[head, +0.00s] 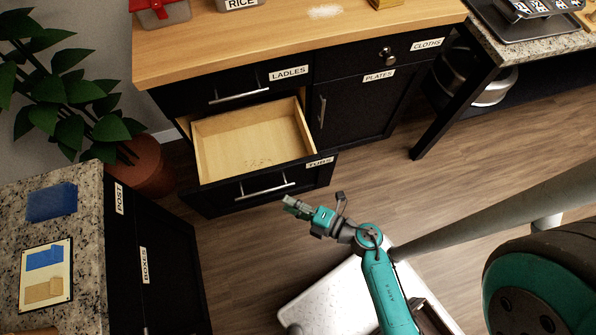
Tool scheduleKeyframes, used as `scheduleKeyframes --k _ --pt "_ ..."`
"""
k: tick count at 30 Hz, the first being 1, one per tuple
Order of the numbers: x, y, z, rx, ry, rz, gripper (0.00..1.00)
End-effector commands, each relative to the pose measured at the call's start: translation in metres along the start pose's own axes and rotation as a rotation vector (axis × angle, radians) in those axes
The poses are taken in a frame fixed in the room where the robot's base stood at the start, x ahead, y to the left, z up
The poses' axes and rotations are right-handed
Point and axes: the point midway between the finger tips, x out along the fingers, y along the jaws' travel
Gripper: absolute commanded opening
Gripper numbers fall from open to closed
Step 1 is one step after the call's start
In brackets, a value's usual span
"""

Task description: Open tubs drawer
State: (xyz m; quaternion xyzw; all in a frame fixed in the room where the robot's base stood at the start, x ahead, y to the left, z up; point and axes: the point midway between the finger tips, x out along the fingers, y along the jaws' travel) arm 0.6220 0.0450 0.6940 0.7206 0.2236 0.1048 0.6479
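The tubs drawer (205,198) has a black front with a white TUBS label (320,162) and a silver bar handle (265,191). It is pulled out from the cabinet, and its pale wooden inside (250,143) shows empty apart from faint marks on the bottom. My gripper (289,204) is teal and grey and shows just in front of the drawer, below and right of the handle in the head view. It appears apart from the handle, with nothing seen in it. Its fingertips are too small to tell whether they are open or shut.
A closed LADLES drawer (200,97) sits above, with a PLATES door (345,112) and CLOTHS drawer (405,50) to the right. A granite-topped cabinet (90,215) and a potted plant (150,165) stand left. Wooden floor (400,190) is clear to the right.

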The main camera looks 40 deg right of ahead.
Motion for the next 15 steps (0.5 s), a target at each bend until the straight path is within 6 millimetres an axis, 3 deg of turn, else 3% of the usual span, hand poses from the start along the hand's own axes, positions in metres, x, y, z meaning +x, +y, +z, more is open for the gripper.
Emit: scheduleKeyframes --k 15 --pt "-0.020 0.000 0.000 0.000 -0.001 0.000 0.37"
